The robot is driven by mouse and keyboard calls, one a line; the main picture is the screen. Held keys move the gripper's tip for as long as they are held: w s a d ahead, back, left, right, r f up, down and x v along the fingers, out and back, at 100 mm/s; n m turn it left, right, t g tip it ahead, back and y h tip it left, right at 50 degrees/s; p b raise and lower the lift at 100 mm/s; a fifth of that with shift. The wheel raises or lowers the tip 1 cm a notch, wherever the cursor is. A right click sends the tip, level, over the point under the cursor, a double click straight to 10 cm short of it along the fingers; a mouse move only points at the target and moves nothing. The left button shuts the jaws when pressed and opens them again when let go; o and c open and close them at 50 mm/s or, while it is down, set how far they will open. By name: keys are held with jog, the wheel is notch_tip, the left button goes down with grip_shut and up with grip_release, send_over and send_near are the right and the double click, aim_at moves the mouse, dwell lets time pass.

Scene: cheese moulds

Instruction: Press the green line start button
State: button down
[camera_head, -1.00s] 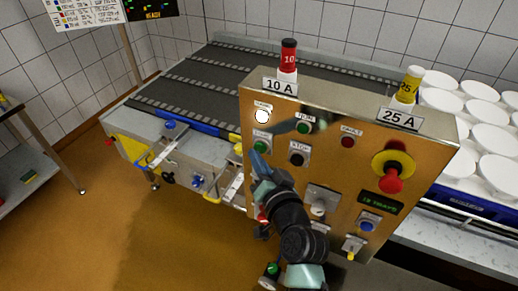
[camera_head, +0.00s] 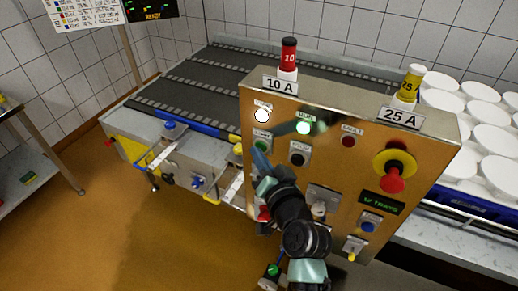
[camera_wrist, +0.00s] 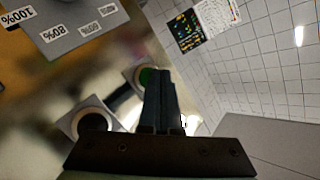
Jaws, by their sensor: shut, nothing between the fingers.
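The green start button (camera_head: 261,145) sits on the upper left of the brass-coloured control panel (camera_head: 325,153), below a lit white lamp (camera_head: 262,115). My gripper (camera_head: 257,154) is shut and empty, its fingertips right at the lower edge of the green button. In the wrist view my gripper (camera_wrist: 161,75) points at the green button (camera_wrist: 147,76), which the fingers partly hide. Whether the tips touch it cannot be told.
A red emergency stop on a yellow ring (camera_head: 393,174), a dark FAULT lamp (camera_head: 348,141) and a green text display (camera_head: 381,204) are further right. A conveyor (camera_head: 200,87) runs behind the panel. White round moulds (camera_head: 485,115) stand at right.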

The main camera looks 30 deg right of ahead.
dwell(0.3)
jog(key=shift+s+a+p, duration=0.35)
jog(key=shift+s+a, duration=0.25)
jog(key=shift+a, duration=0.1)
jog(key=shift+s+a+p, duration=0.45)
jog(key=shift+s+a, duration=0.35)
jog(key=shift+a, duration=0.2)
jog(key=shift+s+a+p, duration=0.45)
jog(key=shift+s+a, duration=0.3)
jog(key=shift+a, duration=0.2)
jog(key=w+a+r+n+t+y+b, duration=0.1)
jog(key=a+r+n+t, duration=0.25)
jog(key=r, duration=0.95)
jog(key=w+a+r+n+t+y+b, duration=0.1)
jog(key=w+a+r+n+t, duration=0.3)
jog(key=r, duration=0.9)
jog(key=s+a+r+t, duration=0.2)
jog(key=s+a+r, duration=0.2)
jog(key=s+r, duration=0.3)
jog(key=s+a+r+n+t+b, duration=0.1)
jog(key=s+a+r, duration=0.2)
jog(key=s+r, duration=0.5)
notch_tip(320, 180, up, 6)
jog(key=shift+s+a+r+t, duration=0.1)
jog(key=shift+s+a+t, duration=0.05)
jog(key=shift+a+t, duration=0.25)
